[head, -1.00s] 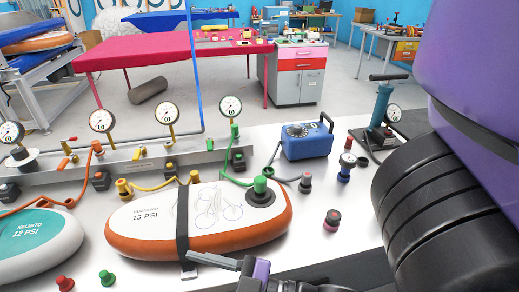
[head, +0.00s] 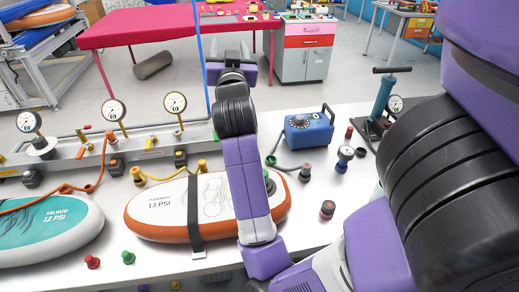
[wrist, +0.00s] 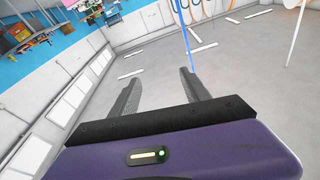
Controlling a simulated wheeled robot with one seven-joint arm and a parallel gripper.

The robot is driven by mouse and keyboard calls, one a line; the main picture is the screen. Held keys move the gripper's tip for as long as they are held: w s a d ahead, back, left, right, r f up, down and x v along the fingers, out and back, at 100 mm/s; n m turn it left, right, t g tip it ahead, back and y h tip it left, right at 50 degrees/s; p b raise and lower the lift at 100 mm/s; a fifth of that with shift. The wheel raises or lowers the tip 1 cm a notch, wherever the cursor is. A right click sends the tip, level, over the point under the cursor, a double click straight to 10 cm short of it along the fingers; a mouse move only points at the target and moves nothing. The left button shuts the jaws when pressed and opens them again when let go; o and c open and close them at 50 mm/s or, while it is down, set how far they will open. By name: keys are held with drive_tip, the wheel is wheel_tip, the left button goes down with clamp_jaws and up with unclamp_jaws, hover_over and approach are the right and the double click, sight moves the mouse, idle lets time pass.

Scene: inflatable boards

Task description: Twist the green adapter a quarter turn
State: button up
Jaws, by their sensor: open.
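My gripper (head: 231,54) is up and far beyond the adapter, above the back of the bench and in front of the red table. In the wrist view my gripper (wrist: 160,78) is open, with two dark fingers apart and nothing between them. That view shows only floor, walls and distant furniture, not the adapter.
A black strap (head: 195,215) crosses the board. A gauge manifold (head: 75,165) runs along the back left. A blue pump box (head: 308,130), dark fittings and a hand pump (head: 380,100) stand to the right. Loose red (head: 92,262) and green (head: 128,257) caps lie in front.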

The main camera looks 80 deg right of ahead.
drive_tip(key=s+d+f+m+g+y+p, duration=0.3)
drive_tip(key=s+d+f+m+g+y, duration=0.1)
drive_tip(key=s+f+m+g+y, duration=0.4)
drive_tip(key=a+f+m+y, duration=0.2)
drive_tip(key=a+f+y, duration=0.1)
drive_tip(key=a+f, duration=0.2)
drive_tip(key=s+a+f+m+y, duration=0.1)
drive_tip(key=a+f+m+y, duration=0.2)
drive_tip(key=a+f+y, duration=0.1)
drive_tip(key=s+a+f+m+y, duration=0.1)
drive_tip(key=a+f+m+y, duration=0.1)
drive_tip(key=a+f, duration=0.4)
drive_tip(key=shift+s+a+f+m+y, duration=0.1)
drive_tip(key=shift+s+a+m+y, duration=0.1)
drive_tip(key=shift+a+y, duration=0.3)
drive_tip(key=shift+s+a+f+m+y, duration=0.1)
drive_tip(key=shift+a+m+y, duration=0.1)
drive_tip(key=shift+a, duration=0.5)
drive_tip(key=shift+s+d+f+p, duration=0.1)
drive_tip(key=shift+f+p, duration=0.1)
drive_tip(key=shift+f, duration=1)
drive_tip(key=shift+s+d+f+p, duration=0.1)
drive_tip(key=shift+s+f+p, duration=0.1)
drive_tip(key=shift+f, duration=1.05)
drive_tip(key=shift+s+f+p, duration=0.1)
drive_tip(key=shift+f+p, duration=0.1)
drive_tip(key=shift+f, duration=1)
